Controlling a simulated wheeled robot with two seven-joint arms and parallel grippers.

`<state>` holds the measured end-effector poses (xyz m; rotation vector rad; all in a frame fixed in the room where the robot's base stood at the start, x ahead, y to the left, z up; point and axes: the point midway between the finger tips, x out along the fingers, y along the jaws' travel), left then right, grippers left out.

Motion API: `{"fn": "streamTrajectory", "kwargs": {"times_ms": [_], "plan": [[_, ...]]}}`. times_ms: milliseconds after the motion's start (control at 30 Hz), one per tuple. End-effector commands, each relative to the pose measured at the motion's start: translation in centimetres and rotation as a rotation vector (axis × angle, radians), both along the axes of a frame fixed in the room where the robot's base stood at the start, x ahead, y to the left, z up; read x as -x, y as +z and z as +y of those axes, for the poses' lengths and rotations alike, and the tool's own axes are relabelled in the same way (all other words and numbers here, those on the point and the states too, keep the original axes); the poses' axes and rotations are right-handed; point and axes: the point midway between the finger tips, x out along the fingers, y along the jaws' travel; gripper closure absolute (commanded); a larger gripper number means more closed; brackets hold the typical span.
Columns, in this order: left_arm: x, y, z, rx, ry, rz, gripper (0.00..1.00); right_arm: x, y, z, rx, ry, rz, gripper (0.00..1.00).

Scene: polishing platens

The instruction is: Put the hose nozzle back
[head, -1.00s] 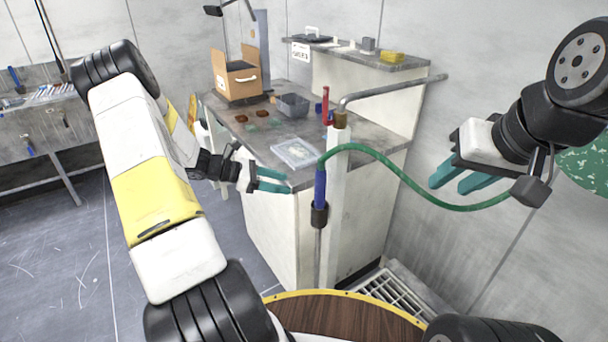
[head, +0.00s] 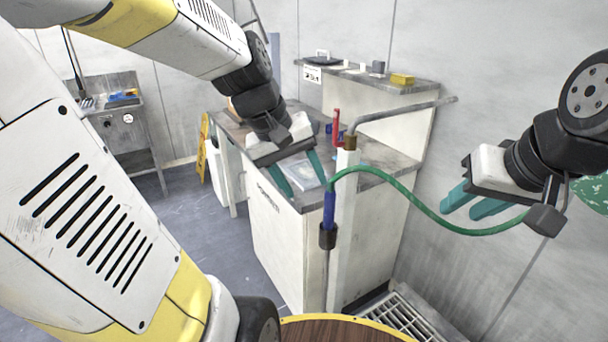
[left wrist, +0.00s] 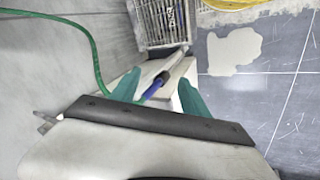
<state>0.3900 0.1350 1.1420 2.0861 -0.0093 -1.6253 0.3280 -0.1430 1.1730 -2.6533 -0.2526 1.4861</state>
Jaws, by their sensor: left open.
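The hose nozzle (head: 329,211) has a blue grip, a black collar and a thin grey tube below. It stands upright in front of a white post (head: 346,225), and what holds it there is unclear. A green hose (head: 406,190) runs from its top to the right, passing by my right gripper. My left gripper (head: 305,188) is open and empty, pointing down, up and left of the nozzle. In the left wrist view the blue grip (left wrist: 153,88) shows between the spread teal fingers, apart from them as far as I can tell. My right gripper (head: 460,211) is open, with its fingers apart.
The grey-topped cabinet (head: 265,225) stands behind the post, with a clear flat case (head: 308,172) on it. A bent metal pipe (head: 400,112) runs from the post's top toward the wall. A floor grate (head: 392,318) lies at the base. Open floor is on the left.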

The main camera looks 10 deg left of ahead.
Motion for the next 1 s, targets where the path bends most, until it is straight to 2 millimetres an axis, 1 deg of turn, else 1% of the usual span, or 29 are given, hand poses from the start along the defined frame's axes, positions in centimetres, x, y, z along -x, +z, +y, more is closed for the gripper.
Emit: {"fn": "streamTrajectory", "kwargs": {"times_ms": [33, 100, 200, 300, 467, 1000], "plan": [[1.4, 0.9, -0.1, -0.049, -0.061, -0.066, 0.46, 0.0, 0.0, 0.0, 0.000, 0.000, 0.000, 0.64], [2.9, 1.7, 0.0, -0.114, -0.137, -0.146, 0.46, 0.0, 0.0, 0.0, 0.000, 0.000, 0.000, 0.64], [4.6, 2.5, 0.3, -0.187, -0.221, -0.237, 0.46, 0.0, 0.0, 0.0, 0.000, 0.000, 0.000, 0.64], [5.6, 2.9, 0.5, -0.237, -0.277, -0.298, 0.46, 0.0, 0.0, 0.0, 0.000, 0.000, 0.000, 0.64], [6.2, 3.1, 0.7, -0.268, -0.312, -0.336, 0.46, 0.0, 0.0, 0.0, 0.000, 0.000, 0.000, 0.64], [6.1, 3.1, 0.7, -0.268, -0.310, -0.336, 0.46, 0.0, 0.0, 0.0, 0.000, 0.000, 0.000, 0.64]]}}
